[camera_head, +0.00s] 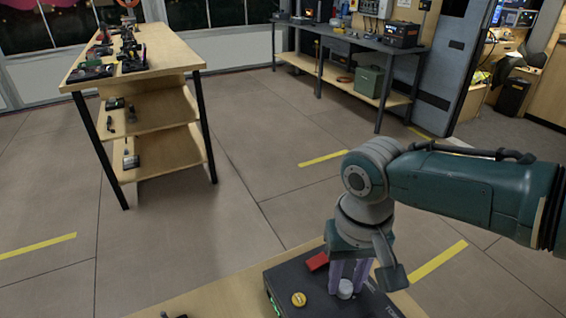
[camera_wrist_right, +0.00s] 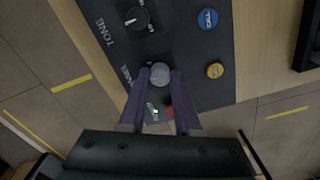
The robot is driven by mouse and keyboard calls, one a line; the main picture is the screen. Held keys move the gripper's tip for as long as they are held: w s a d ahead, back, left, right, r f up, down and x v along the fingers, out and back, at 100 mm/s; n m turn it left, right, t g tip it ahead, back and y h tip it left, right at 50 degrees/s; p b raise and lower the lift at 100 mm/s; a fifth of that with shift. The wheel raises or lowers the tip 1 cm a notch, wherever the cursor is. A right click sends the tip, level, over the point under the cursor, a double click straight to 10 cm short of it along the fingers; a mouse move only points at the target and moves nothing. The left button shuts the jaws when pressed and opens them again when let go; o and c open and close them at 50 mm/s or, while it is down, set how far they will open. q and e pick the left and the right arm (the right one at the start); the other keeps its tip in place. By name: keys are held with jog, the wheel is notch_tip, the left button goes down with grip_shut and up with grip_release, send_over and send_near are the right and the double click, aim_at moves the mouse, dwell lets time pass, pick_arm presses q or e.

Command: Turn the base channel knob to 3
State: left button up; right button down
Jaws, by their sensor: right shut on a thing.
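The black control box (camera_head: 283,277) lies on a wooden top at the bottom of the head view; its panel (camera_wrist_right: 185,45) fills the upper middle of the right wrist view. A round grey knob (camera_wrist_right: 160,72) sits beside partly hidden lettering, likely the base channel knob; it also shows in the head view (camera_head: 346,289). My right gripper (camera_wrist_right: 160,80) points down at the panel, its two purple fingers shut on either side of this knob. The knob's pointer and any numbers around it cannot be made out. My left gripper is not in view.
A second knob (camera_wrist_right: 137,18) marked TONE, a blue button (camera_wrist_right: 207,18) and a yellow button (camera_wrist_right: 215,70) share the panel. A red part (camera_head: 317,261) is close to the gripper. A wooden shelf table (camera_head: 160,55) and a dark workbench (camera_head: 350,62) stand farther back, with open floor between.

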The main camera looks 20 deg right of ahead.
aim_at(345, 284)
jog(key=shift+m, duration=0.4)
jog(key=c, duration=0.6)
grip_release()
jog(key=shift+r, duration=0.1)
notch_tip(345, 284, up, 10)
jog(key=p, duration=0.4)
